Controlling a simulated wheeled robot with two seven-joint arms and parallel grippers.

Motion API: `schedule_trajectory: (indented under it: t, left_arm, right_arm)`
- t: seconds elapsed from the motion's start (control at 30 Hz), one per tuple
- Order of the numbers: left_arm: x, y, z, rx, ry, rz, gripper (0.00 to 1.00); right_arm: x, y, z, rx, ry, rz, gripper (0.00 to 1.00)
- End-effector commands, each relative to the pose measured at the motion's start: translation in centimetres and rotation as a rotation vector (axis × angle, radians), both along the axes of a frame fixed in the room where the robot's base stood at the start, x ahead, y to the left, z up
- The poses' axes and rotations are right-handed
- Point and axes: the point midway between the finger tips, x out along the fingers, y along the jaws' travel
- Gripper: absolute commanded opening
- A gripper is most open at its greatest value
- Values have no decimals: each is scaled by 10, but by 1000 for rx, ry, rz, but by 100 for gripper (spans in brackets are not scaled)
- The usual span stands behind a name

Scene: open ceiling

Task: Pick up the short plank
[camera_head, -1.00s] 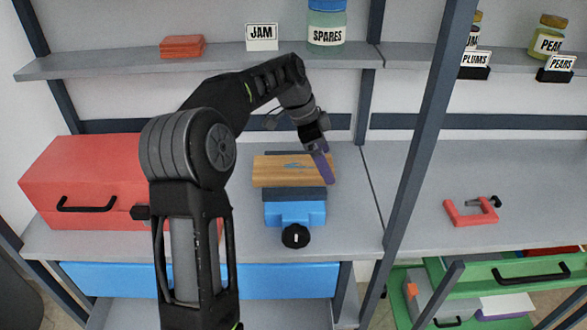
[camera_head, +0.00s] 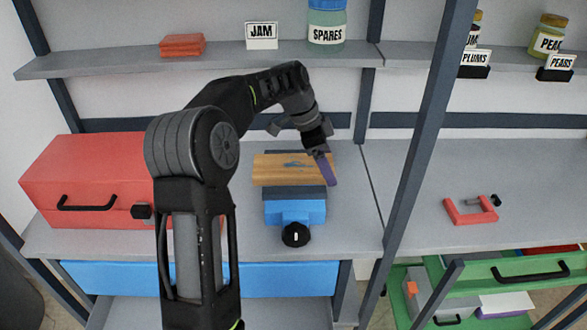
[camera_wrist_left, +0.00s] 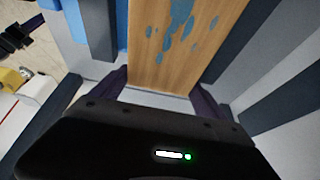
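The short plank (camera_head: 284,170) is light wood with blue-grey paint marks. It lies across the dark jaws of a blue vise (camera_head: 294,213) on the bench. In the left wrist view the plank (camera_wrist_left: 175,45) runs away from the gripper. My left gripper (camera_head: 329,172) is at the plank's right end, its purple fingers pointing down. In the left wrist view my left gripper (camera_wrist_left: 162,90) is open, with one finger on each side of the plank's near end. Narrow gaps show beside the plank. My right gripper is out of view.
A red toolbox (camera_head: 95,180) stands left of the vise. A red clamp (camera_head: 470,212) lies on the bench at right, beyond an upright post (camera_head: 425,130). A shelf above holds a jar (camera_head: 327,28) and a JAM label. A green drawer (camera_head: 510,268) is open at lower right.

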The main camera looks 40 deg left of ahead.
Motion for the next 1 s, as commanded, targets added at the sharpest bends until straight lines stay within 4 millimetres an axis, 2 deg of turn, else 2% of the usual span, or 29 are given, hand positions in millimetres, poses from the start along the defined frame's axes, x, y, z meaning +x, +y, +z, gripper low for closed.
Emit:
schedule_trajectory:
  t: [0.07, 0.67, 1.0]
  left_arm:
    - [0, 0, 0, 0, 0, 0, 76]
    - [0, 0, 0, 0, 0, 0, 28]
    - [1, 0, 7, 1, -3, -1, 28]
  right_arm:
    - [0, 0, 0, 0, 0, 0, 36]
    - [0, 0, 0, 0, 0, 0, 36]
    - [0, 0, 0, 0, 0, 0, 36]
